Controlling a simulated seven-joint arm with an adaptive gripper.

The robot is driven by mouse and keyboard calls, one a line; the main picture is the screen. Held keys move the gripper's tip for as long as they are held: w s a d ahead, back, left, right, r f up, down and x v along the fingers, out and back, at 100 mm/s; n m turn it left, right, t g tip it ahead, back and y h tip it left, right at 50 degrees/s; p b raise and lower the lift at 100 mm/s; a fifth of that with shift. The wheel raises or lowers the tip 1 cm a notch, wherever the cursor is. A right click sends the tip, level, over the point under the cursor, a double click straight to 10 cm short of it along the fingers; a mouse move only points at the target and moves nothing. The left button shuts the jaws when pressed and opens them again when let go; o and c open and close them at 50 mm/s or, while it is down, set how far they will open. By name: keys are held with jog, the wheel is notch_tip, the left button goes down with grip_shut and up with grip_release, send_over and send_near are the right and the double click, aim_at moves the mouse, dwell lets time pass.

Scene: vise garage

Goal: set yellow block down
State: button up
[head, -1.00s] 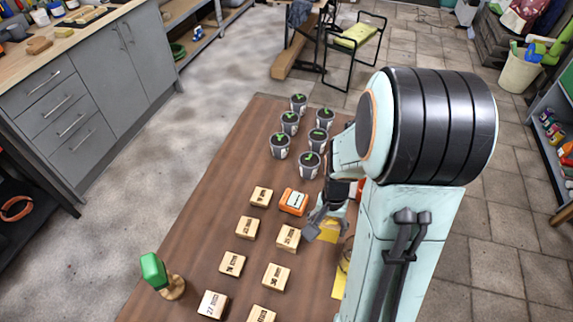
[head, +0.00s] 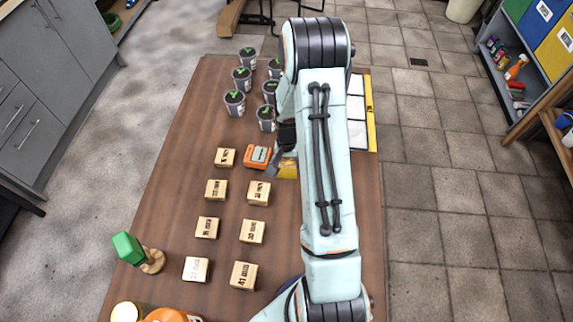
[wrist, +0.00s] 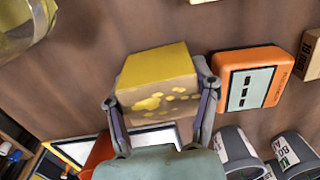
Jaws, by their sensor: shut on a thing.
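The yellow block (wrist: 155,68) has a plain yellow top and a paler side with yellow spots. My gripper (wrist: 160,94) is shut on it, with one finger on each side. In the head view the yellow block (head: 287,170) shows partly below my gripper (head: 284,154), just right of the orange device. My arm hides the rest of it. I cannot tell whether its underside touches the table.
The orange device (head: 257,156) lies close beside the block. Several numbered wooden blocks (head: 257,193) stand in front, and several seedling pots (head: 235,103) behind. A green-handled tool (head: 128,247) stands at left. Bare wooden table (head: 175,185) lies left of the blocks.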

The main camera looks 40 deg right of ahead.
aim_at(286, 161)
jog(key=shift+f, duration=0.1)
jog(key=o, duration=0.9)
notch_tip(286, 161, up, 11)
jog(key=shift+r, duration=0.2)
jog(key=s+a+r+n, duration=0.1)
jog(key=s+a+r, duration=0.1)
jog(key=a+r, duration=0.1)
jog(key=s+a+r+n, duration=0.2)
jog(key=a+r, duration=0.2)
jog(key=a, duration=0.1)
jog(key=s+a+r+n, duration=0.2)
jog(key=a+r, duration=0.1)
jog(key=a, duration=0.1)
jog(key=shift+s+a+r, duration=0.15)
jog(key=shift+s+a, duration=0.15)
jog(key=shift+s, duration=0.05)
jog(key=s+a+r+n, duration=0.2)
jog(key=s+a+n, duration=0.3)
jog(key=s, duration=0.5)
jog(key=shift+s+a+y, duration=0.2)
jog(key=shift+a+y, duration=0.2)
jog(key=shift+a, duration=0.35)
jog(key=shift+s+a, duration=0.15)
jog(key=shift+s, duration=0.2)
